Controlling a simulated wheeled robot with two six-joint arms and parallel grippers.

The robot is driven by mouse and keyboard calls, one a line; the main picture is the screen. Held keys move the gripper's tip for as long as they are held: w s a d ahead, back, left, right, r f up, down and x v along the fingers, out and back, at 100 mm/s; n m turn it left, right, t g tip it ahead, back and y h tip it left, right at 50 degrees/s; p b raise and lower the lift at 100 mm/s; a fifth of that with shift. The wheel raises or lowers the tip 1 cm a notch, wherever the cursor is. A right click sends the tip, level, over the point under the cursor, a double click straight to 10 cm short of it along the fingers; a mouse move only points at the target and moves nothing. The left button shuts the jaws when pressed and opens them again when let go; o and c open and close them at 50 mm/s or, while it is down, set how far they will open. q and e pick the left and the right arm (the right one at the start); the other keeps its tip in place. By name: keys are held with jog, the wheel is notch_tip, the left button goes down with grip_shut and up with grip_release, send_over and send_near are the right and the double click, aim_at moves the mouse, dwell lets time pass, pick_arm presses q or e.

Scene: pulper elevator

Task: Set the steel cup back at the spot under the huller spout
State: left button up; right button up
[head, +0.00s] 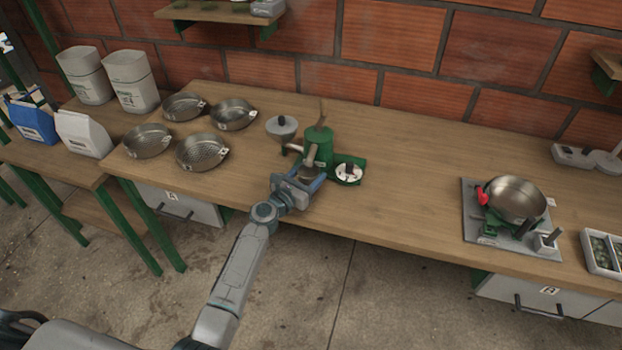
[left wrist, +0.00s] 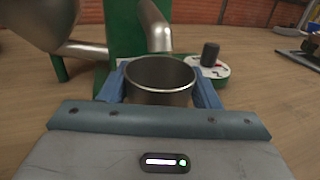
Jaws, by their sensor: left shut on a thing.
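My left gripper (head: 309,184) is at the green huller (head: 319,147) in the middle of the bench. In the left wrist view its blue fingers (left wrist: 160,88) are shut on the steel cup (left wrist: 160,76), one on each side. The cup is upright, with its open mouth up. The steel spout (left wrist: 155,27) comes down just behind the cup's rim in that view; whether the cup stands on the surface or is just above it I cannot tell. In the head view the gripper mostly hides the cup. My right gripper does not show.
A white dial with a black knob (head: 349,172) sits right of the huller. Several steel pans (head: 202,151) stand to the left. A steel bowl (head: 515,199) on a grey plate stands to the right. The bench between huller and bowl is clear.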

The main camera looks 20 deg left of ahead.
pick_arm(q)
jog(key=o, duration=1.1)
jog(key=v, duration=1)
jog(key=shift+s+a, duration=0.2)
jog(key=shift+s, duration=0.15)
